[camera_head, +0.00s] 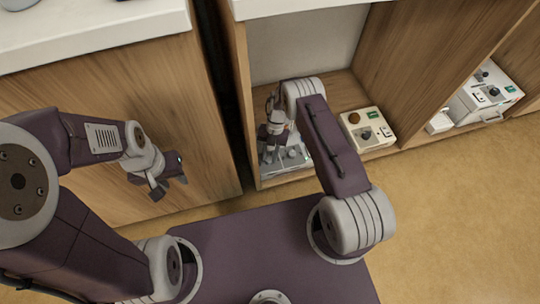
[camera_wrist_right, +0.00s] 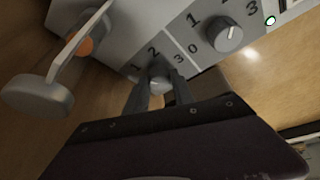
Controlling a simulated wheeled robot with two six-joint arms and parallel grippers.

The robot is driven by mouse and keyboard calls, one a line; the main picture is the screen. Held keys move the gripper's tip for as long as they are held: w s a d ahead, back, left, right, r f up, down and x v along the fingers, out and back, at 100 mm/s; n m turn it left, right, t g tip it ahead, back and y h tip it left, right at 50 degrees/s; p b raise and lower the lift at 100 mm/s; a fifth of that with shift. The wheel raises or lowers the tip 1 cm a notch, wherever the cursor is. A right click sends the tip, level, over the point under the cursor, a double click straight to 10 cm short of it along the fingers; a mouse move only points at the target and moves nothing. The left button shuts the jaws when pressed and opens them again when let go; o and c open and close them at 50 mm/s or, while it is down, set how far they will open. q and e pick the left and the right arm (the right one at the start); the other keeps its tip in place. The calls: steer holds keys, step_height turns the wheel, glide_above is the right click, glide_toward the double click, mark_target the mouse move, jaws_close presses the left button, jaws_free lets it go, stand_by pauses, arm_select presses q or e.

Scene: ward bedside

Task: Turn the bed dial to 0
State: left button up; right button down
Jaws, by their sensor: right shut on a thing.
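A grey control panel (camera_head: 290,158) stands low in the open cabinet bay. In the right wrist view the panel (camera_wrist_right: 105,50) carries a grey dial (camera_wrist_right: 159,82) with marks 1, 2 and 3 around it. My right gripper (camera_wrist_right: 157,92) is shut on this dial; it reaches down to the panel in the head view (camera_head: 270,150). The fingers hide the dial's lower part, and I cannot read its pointer. A second dial (camera_wrist_right: 229,36) beside it shows 0, 1 and 3. I cannot tell which is named the bed dial. My left gripper (camera_head: 168,184) is open and empty, away from the panel.
A grey lever (camera_wrist_right: 75,50) with an orange part stands beside the held dial. A cream box (camera_head: 368,130) with a dial sits right of my right arm, and a white box (camera_head: 486,94) stands further right. Cabinet walls (camera_head: 420,65) flank the bay.

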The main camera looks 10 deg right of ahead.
mark_target(269, 157)
steer(key=shift+s+a, duration=0.1)
stand_by(0.4)
steer(key=c, duration=1.1)
jaws_free()
step_height(269, 157, up, 5)
steer(key=p, duration=0.3)
steer(key=shift+p, duration=0.4)
steer(key=s+d+r+p, duration=0.2)
steer(key=p, duration=0.2)
steer(key=s+d+r+p, duration=0.2)
steer(key=s+d+p, duration=0.1)
steer(key=p, duration=0.1)
steer(key=s+d+r+p, duration=0.2)
steer(key=s+d+p, duration=0.1)
steer(key=shift+s+p, duration=0.2)
steer(key=shift+p, duration=0.2)
steer(key=shift+o, duration=0.2)
